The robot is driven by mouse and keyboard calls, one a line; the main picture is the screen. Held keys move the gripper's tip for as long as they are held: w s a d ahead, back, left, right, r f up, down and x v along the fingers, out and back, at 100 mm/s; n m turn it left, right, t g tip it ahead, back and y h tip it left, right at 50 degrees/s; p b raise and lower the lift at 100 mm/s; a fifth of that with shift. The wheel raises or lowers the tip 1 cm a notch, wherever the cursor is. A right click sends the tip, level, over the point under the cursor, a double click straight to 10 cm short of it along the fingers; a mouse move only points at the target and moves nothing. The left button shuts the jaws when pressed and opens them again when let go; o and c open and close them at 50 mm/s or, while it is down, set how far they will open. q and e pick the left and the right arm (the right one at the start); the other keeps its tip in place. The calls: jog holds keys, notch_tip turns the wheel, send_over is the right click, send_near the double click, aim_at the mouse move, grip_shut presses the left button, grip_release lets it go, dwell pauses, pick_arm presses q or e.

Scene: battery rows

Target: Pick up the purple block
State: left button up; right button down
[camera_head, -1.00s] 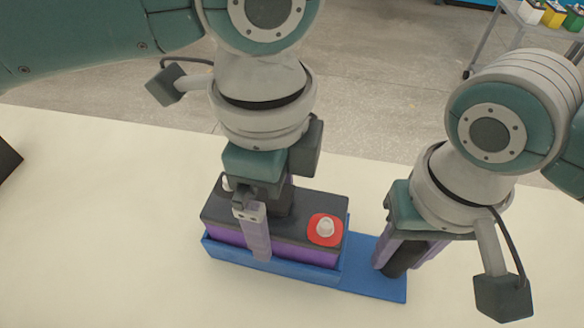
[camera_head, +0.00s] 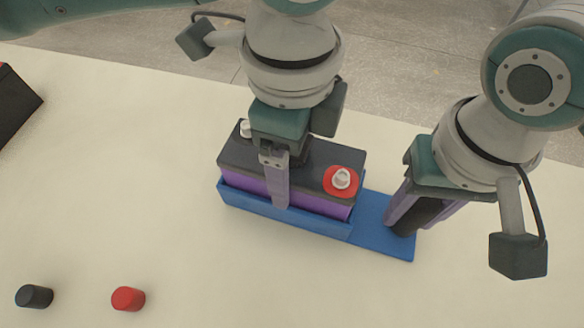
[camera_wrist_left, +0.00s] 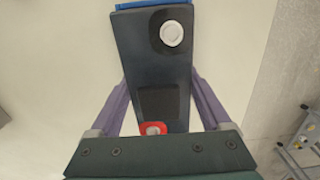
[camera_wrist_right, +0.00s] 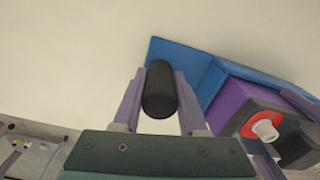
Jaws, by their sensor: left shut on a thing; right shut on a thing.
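The purple block (camera_head: 240,184) is a battery with a dark top, a white post on a red pad (camera_head: 341,181) at the right end and another white post (camera_head: 246,129) at the left. It sits upright in a blue tray (camera_head: 280,217) that hides its lower side. My left gripper (camera_head: 279,190) is shut across its long sides; the far finger is hidden in the head view, but both show in the left wrist view (camera_wrist_left: 160,90). My right gripper (camera_head: 406,222) is shut on a black cylinder (camera_wrist_right: 160,90) at the tray's right end. I cannot tell whether the cylinder is fixed to the tray.
A black cap (camera_head: 34,296) and a red cap (camera_head: 128,299) lie on the pale table at the front left. A dark box (camera_head: 15,103) stands at the left edge. The table's front middle is clear.

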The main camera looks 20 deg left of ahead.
pick_arm(q)
grip_shut()
jog(key=shift+d+r, duration=0.1)
jog(key=shift+r, duration=0.05)
jog(key=shift+r, duration=0.3)
notch_tip(320, 180, up, 9)
jog(key=shift+r, duration=0.15)
pick_arm(e)
jog(key=shift+c, duration=1.9)
grip_release()
jog(key=shift+r, duration=0.15)
